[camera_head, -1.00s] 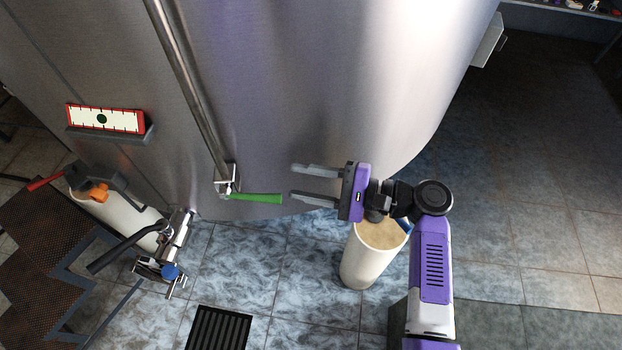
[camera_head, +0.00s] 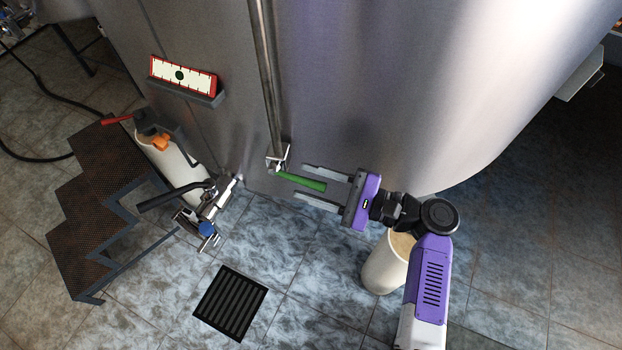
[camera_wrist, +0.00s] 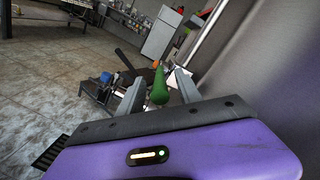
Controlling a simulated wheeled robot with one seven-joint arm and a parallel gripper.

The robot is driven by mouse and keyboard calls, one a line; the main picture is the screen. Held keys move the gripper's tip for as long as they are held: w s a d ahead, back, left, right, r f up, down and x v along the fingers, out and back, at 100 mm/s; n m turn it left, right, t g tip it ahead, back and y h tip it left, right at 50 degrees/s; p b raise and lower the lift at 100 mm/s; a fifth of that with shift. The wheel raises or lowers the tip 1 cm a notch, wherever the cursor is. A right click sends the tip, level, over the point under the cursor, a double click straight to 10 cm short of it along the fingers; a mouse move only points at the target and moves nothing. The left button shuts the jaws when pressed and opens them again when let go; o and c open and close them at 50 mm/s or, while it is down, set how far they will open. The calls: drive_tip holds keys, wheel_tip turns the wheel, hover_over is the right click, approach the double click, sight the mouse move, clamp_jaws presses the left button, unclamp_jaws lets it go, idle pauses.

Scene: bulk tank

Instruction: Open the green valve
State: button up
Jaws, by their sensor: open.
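The green valve handle (camera_head: 301,182) sticks out to the right from a metal fitting (camera_head: 277,158) at the bottom of a vertical pipe on the big steel tank. My gripper (camera_head: 311,184) is open, and its two grey fingers point left, one on each side of the handle's free end in the head view. In the wrist view, the green handle (camera_wrist: 159,88) shows end-on between the two open fingers (camera_wrist: 158,88), a little nearer the right one. I cannot tell whether a finger touches it.
The steel tank wall (camera_head: 400,90) rises behind the handle. A cream bucket (camera_head: 386,268) stands below my wrist. A chrome fitting with a black lever (camera_head: 172,197), a cream cylinder (camera_head: 165,155) and rusty steps (camera_head: 100,180) are at left. A black floor drain (camera_head: 231,304) lies in front.

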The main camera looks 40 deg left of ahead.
drive_tip(key=shift+a, duration=0.1)
clamp_jaws()
idle(1.4)
